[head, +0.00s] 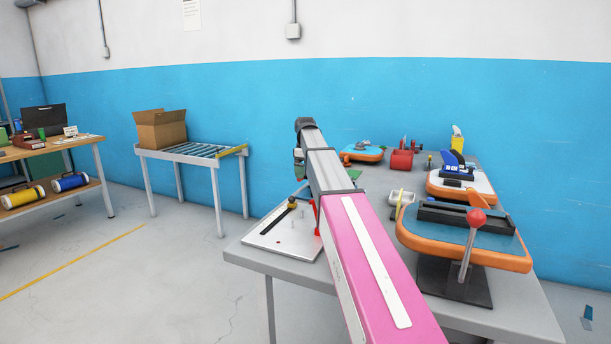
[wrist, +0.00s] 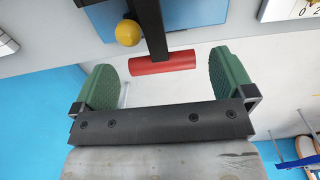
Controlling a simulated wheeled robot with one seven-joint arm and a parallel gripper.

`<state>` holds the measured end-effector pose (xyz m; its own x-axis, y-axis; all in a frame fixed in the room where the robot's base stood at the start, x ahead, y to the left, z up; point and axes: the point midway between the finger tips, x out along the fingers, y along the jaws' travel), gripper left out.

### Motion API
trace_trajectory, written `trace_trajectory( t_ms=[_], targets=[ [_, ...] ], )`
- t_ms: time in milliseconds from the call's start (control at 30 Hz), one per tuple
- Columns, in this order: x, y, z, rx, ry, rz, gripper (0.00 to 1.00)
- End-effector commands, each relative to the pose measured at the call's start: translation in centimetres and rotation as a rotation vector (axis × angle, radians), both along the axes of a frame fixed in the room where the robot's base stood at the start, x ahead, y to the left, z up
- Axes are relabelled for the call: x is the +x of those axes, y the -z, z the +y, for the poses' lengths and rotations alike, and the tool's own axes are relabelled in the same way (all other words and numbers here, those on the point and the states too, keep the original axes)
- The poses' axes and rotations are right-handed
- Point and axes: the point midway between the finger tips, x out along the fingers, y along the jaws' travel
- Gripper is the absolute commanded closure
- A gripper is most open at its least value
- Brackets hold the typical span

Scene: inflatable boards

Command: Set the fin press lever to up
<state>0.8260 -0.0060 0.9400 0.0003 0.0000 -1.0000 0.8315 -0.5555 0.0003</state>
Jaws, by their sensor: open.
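A press with a black base and an orange-edged board (head: 408,232) stands at the right in the head view. I cannot tell for sure that this is the fin press lever. My gripper (head: 299,158) hangs at the arm's far end, partly hidden. In the wrist view, my gripper (wrist: 167,88) is open, its green fingers apart. A red crossbar (wrist: 164,65) on a black bar shows between and beyond them; contact is not visible.
A white plate (head: 284,240) with a black slot and dark-yellow knob lies on the grey table, left of my pink arm. A yellow ball (wrist: 128,33) shows in the wrist view. Floor at left is clear.

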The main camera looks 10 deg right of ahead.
Motion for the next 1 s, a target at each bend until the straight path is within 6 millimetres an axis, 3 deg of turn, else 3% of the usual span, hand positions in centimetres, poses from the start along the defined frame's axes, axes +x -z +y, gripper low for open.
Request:
trace_trajectory(
  t_ms=[200,533,667,1000],
  targets=[
    [0.0,1.9,0.0,0.0,0.0,0.001,0.0],
    [0.0,2.1,0.0,0.0,0.0,0.0,0.0],
    [0.0,2.1,0.0,0.0,0.0,0.0,0.42],
    [1.2,1.0,0.0,0.043,0.0,-0.03,0.43]
  ],
)
